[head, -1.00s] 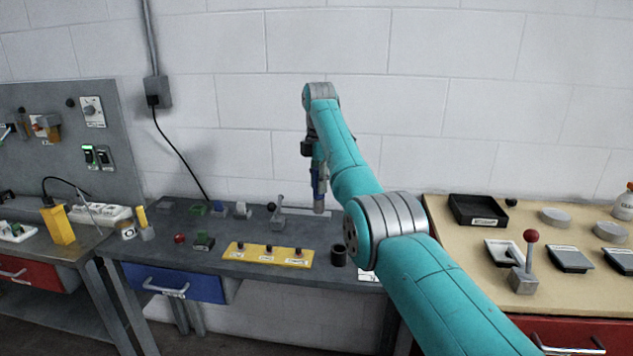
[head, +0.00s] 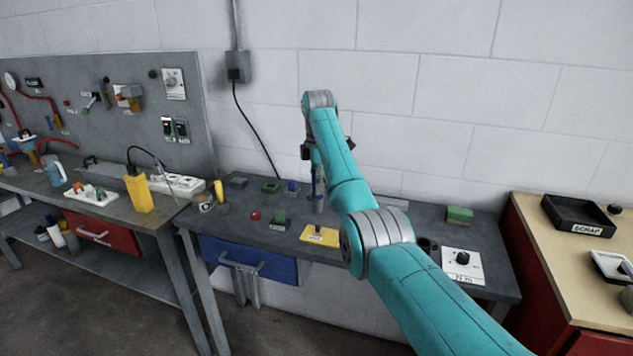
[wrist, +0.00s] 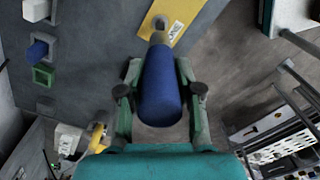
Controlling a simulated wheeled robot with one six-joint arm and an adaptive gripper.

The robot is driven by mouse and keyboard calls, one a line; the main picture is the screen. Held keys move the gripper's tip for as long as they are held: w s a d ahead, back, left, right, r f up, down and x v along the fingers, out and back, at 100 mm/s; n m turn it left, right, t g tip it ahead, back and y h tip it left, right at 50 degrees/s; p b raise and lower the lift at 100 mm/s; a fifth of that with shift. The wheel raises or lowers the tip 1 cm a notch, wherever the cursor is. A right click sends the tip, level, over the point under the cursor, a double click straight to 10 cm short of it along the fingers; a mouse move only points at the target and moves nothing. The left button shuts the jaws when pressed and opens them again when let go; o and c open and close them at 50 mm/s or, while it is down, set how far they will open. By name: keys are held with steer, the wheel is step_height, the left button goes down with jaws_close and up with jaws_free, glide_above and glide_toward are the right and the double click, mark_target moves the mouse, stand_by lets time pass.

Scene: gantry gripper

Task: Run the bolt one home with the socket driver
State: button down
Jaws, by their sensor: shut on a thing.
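My gripper (wrist: 158,85) is shut on the socket driver (wrist: 160,85), which has a blue body and a grey socket end. In the head view the driver (head: 318,185) hangs down, above and behind the left end of the yellow bolt plate (head: 312,238). The plate lies on the dark bench, its right part hidden by my arm. One bolt (head: 318,229) shows at its left end, beside a label too small to read. In the wrist view a bolt (wrist: 160,22) on the plate is just beyond the socket; contact cannot be told.
A dark cup (head: 428,247) and white dial panel (head: 462,264) are to the right. A yellow-handled tool (head: 220,195) stands near the left edge.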

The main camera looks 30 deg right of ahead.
mark_target(318, 206)
steer(key=shift+f, duration=0.1)
steer(key=shift+f, duration=2.65)
steer(key=shift+f, duration=1.25)
stand_by(1.2)
stand_by(0.6)
steer(key=shift+r, duration=3.6)
